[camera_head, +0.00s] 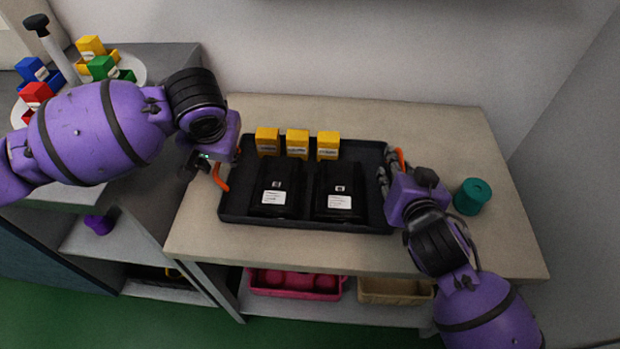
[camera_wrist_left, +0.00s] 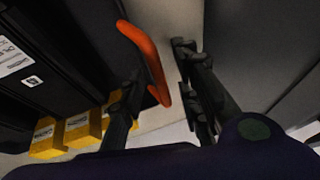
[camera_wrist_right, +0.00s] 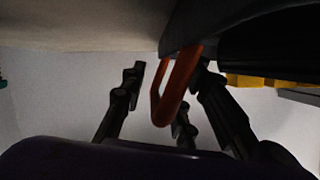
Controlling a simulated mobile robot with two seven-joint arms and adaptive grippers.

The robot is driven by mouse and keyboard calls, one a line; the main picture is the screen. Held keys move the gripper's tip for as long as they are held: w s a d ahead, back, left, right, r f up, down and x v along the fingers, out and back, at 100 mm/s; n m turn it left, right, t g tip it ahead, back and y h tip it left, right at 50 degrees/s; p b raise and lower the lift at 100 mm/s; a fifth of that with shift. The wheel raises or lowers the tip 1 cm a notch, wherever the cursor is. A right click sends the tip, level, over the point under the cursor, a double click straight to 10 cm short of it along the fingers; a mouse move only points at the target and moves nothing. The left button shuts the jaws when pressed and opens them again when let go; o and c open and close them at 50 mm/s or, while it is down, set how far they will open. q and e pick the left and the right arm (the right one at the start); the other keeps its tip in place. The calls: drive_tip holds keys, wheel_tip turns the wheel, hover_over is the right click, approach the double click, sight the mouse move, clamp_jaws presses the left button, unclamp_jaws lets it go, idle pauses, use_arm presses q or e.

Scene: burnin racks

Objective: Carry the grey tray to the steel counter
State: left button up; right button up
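The dark grey tray (camera_head: 305,223) lies flat on a beige-topped bench (camera_head: 300,245). It carries two black boxes with white labels and three yellow blocks along its back edge. An orange handle stands at each end. My left gripper (camera_head: 206,166) is at the left handle (camera_head: 221,178); in the left wrist view its open fingers straddle this handle (camera_wrist_left: 150,58). My right gripper (camera_head: 389,170) is at the right end; in the right wrist view its open fingers stand either side of the orange handle (camera_wrist_right: 172,95). A grey counter (camera_head: 160,58), possibly the steel one, stands at left.
A teal cylinder (camera_head: 472,196) stands on the bench just right of my right gripper. A pink bin (camera_head: 295,284) and a tan bin (camera_head: 395,290) sit on the shelf below. A wall is behind.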

use_arm(q)
drive_tip(key=shift+w+f, duration=0.15)
drive_tip(key=shift+f, duration=0.2)
use_arm(e)
drive_tip(key=shift+w+f, duration=0.15)
drive_tip(key=shift+w, duration=0.2)
use_arm(q)
drive_tip(key=shift+c, duration=0.3)
clamp_jaws()
use_arm(e)
clamp_jaws()
use_arm(q)
drive_tip(key=shift+w+r, duration=0.1)
drive_tip(key=shift+r, duration=0.15)
use_arm(e)
drive_tip(key=shift+w+d+r, duration=0.1)
drive_tip(key=shift+r, duration=0.15)
